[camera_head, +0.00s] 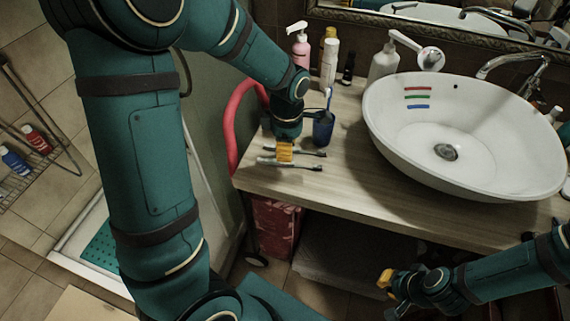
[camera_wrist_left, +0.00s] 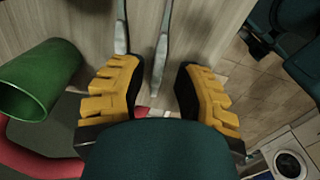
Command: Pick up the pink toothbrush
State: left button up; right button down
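Two thin toothbrushes lie on the counter under my left gripper (camera_head: 285,151): a rear one (camera_head: 312,153) and a front one (camera_head: 302,165). Their visible parts look greyish, and I cannot tell which is pink. In the left wrist view my left gripper (camera_wrist_left: 154,90) is open, with its yellow fingers apart. One grey handle (camera_wrist_left: 161,55) reaches between the fingers; the other handle (camera_wrist_left: 121,35) ends close to the left-hand finger. Neither is gripped. My right gripper (camera_head: 385,282) is low at the right, below the counter edge; its opening is unclear.
A blue cup (camera_head: 323,130) holding a blue toothbrush (camera_head: 329,98) stands beside my left gripper. The left wrist view shows a green cup (camera_wrist_left: 38,82). The white basin (camera_head: 470,178) fills the right of the counter (camera_head: 345,180). Bottles, including a pink one (camera_head: 300,50), stand behind.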

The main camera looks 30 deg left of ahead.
pick_arm(q)
notch_tip(320, 180, down, 5)
jog(key=shift+s+a+f+b, duration=0.15)
jog(key=shift+b, duration=0.75)
grip_shut()
